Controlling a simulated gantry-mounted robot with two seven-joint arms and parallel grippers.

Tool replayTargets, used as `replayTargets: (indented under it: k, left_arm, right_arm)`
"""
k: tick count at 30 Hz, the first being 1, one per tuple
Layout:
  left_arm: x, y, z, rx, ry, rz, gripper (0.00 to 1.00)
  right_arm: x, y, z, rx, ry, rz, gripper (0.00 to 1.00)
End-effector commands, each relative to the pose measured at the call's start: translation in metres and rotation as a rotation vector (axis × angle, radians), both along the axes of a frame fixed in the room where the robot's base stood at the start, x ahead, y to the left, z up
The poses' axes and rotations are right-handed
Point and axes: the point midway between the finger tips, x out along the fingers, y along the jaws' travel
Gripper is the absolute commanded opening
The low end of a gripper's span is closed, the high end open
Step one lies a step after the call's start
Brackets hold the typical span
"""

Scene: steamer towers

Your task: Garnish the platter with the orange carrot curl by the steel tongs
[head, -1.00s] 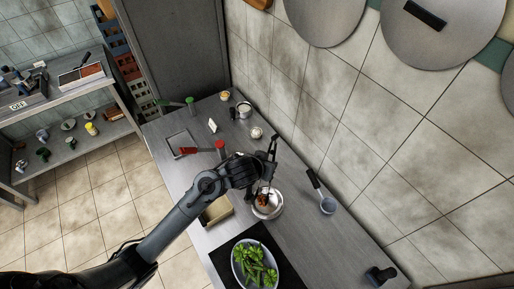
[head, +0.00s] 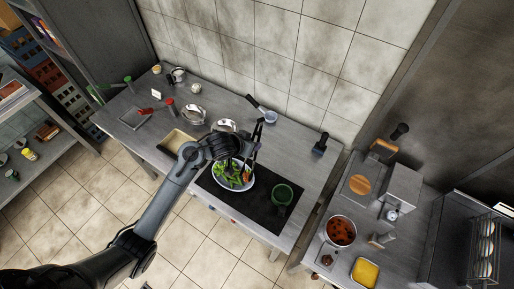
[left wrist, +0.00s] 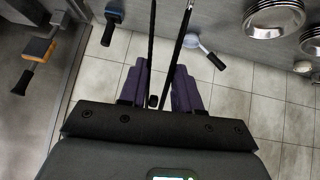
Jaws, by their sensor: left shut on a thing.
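My left gripper (head: 238,148) is above the white platter (head: 217,182) of green leaves in the head view. It is shut on the steel tongs (head: 257,132), which look dark. Their two arms (left wrist: 181,50) rise between my purple fingers (left wrist: 160,88) in the left wrist view. An orange piece, apparently the carrot curl (head: 247,176), shows at the platter's right side below the gripper. I cannot tell whether it lies on the leaves or hangs from the tongs. The gripper partly hides the platter. My right gripper is not in view.
The platter is on a black mat (head: 262,211) beside a green bowl (head: 283,193). Steel bowls (head: 194,116) and a ladle (head: 268,116) stand behind. A dark-handled scraper (head: 320,146) lies at the right. A soup pot (head: 341,231) stands on the right counter.

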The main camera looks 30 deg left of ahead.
Motion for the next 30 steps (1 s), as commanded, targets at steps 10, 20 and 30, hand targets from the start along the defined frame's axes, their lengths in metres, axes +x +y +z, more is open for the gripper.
replayTargets:
  k: [10,20,30]
  left_arm:
    - [0.016,0.055,0.01,-0.002,0.0,-0.256,0.14]
    - [0.013,0.068,0.007,0.0,-0.003,-0.345,0.14]
    - [0.013,0.068,-0.011,0.0,-0.004,-0.348,0.14]
  right_arm:
    - [0.004,0.002,0.081,0.005,-0.012,-0.002,0.43]
    - [0.003,0.003,0.095,0.011,-0.009,-0.006,0.43]
    - [0.001,0.003,0.076,0.011,-0.002,-0.006,0.43]
